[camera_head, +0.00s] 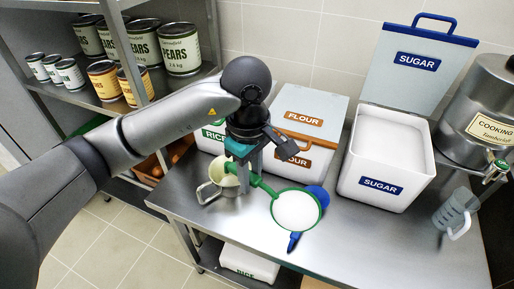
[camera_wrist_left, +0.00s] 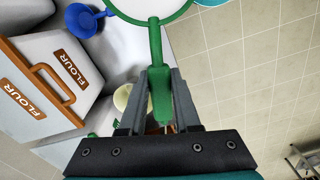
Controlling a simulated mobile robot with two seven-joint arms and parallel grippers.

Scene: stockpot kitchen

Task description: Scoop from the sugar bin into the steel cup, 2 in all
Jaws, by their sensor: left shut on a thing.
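My left gripper (camera_head: 250,178) is shut on the green handle of a round scoop (camera_head: 259,184). The scoop's bowl is full of white sugar (camera_head: 297,210) and is held over the table, in front of the blue scoop. The wrist view shows the handle (camera_wrist_left: 158,95) between my fingers and part of the bowl at the top edge. The sugar bin (camera_head: 385,190) is open at the right, lid up, with white sugar inside. My right gripper is not in view.
A blue scoop (camera_head: 293,242) lies on the table, partly behind the held bowl. The front right table is clear.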

